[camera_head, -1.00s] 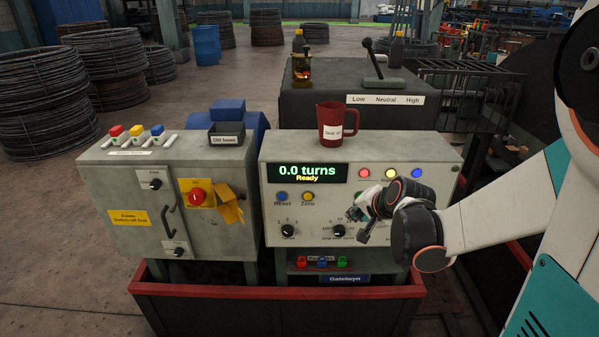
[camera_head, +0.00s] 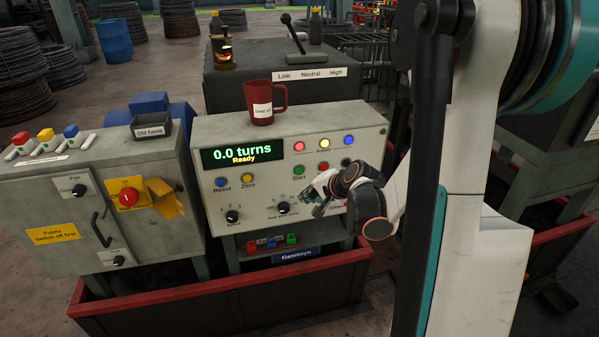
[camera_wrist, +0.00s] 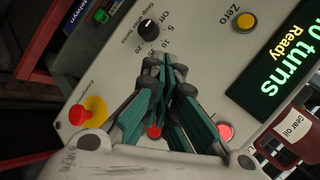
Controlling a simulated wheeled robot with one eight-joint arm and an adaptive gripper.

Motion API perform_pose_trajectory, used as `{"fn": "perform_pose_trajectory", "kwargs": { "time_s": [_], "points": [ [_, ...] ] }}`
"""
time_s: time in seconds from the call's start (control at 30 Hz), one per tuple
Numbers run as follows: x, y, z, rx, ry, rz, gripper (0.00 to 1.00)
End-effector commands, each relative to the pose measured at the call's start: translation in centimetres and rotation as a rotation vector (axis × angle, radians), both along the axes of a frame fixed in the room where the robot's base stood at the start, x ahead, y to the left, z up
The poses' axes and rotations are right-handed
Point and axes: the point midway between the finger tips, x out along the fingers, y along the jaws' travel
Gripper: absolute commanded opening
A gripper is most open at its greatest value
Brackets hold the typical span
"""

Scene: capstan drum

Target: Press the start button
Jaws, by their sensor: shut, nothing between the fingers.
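The green start button (camera_head: 299,170) sits on the right part of the grey control panel (camera_head: 262,124), under a red lamp (camera_head: 299,146). My gripper (camera_head: 312,197) is in front of the panel, below and slightly right of the start button in the head view. It is shut and empty, and its gap to the panel is hard to judge. In the wrist view the closed fingers (camera_wrist: 168,82) cover part of the panel, and the start button is not visible there. A red button (camera_wrist: 154,131) shows beside the fingers.
The display (camera_head: 243,154) reads "0.0 turns, Ready". A red mushroom button on yellow (camera_wrist: 90,113) is at left in the wrist view. A red gear oil jug (camera_head: 263,108) stands on the panel's top.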

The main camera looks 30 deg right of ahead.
Motion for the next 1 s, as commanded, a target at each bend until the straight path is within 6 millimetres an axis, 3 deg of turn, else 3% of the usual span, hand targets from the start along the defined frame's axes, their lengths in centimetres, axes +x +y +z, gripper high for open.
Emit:
{"fn": "perform_pose_trajectory", "kwargs": {
  "time_s": [0.5, 0.73, 1.0],
  "points": [
    [6.1, -2.0, 0.0, -0.001, 0.000, 0.000, 0.00],
    [7.4, -2.4, 0.0, 0.000, 0.000, 0.000, 0.00],
    [7.7, -2.5, 0.0, 0.000, 0.000, 0.000, 0.00]
  ]
}}
